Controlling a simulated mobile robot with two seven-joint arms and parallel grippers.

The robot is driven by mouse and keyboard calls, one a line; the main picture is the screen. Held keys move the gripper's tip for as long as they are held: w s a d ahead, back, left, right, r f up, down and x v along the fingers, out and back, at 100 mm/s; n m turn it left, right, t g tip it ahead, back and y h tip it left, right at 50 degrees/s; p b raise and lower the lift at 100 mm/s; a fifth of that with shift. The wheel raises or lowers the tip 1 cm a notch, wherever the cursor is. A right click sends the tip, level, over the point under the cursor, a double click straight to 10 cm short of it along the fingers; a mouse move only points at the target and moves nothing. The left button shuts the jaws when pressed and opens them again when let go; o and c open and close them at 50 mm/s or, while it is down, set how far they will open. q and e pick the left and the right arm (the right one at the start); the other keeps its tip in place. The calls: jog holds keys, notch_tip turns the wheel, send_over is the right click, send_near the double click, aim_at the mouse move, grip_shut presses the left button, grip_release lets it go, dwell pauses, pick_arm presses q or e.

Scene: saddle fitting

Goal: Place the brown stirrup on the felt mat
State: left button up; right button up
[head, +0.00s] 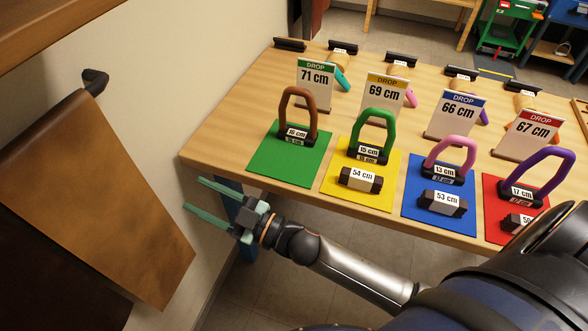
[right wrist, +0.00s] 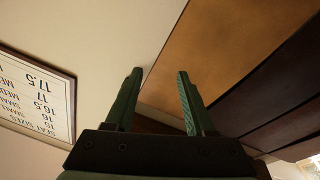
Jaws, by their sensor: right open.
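The brown stirrup (head: 298,114) stands upright on the green felt mat (head: 290,168) at the left of the table, its dark base labelled 16 cm. My right gripper (head: 192,197) is open and empty, left of the table's near left corner and apart from the stirrup. In the right wrist view, its two green fingers (right wrist: 158,78) are spread with nothing between them. The stirrup and the mat do not show in that view. My left gripper is not in view.
Yellow (head: 335,185), blue (head: 415,210) and red (head: 492,225) mats hold green, pink and purple stirrups and labelled blocks. Drop cards (head: 315,83) stand behind. A brown leather panel (head: 95,190) hangs at left; a size chart (right wrist: 38,95) is on the wall.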

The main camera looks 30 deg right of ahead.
jog(key=s+d+f+m+g+h, duration=0.3)
jog(key=s+d+f+m+h, duration=0.2)
jog(key=s+f, duration=0.3)
jog(key=s+d+f+m+g+h, duration=0.3)
jog(key=s+d+f, duration=0.5)
jog(key=f, duration=0.6)
jog(key=shift+s+d+f+m+h, duration=0.2)
jog(key=shift+f+m+h, duration=0.1)
jog(key=shift+m+h, duration=0.65)
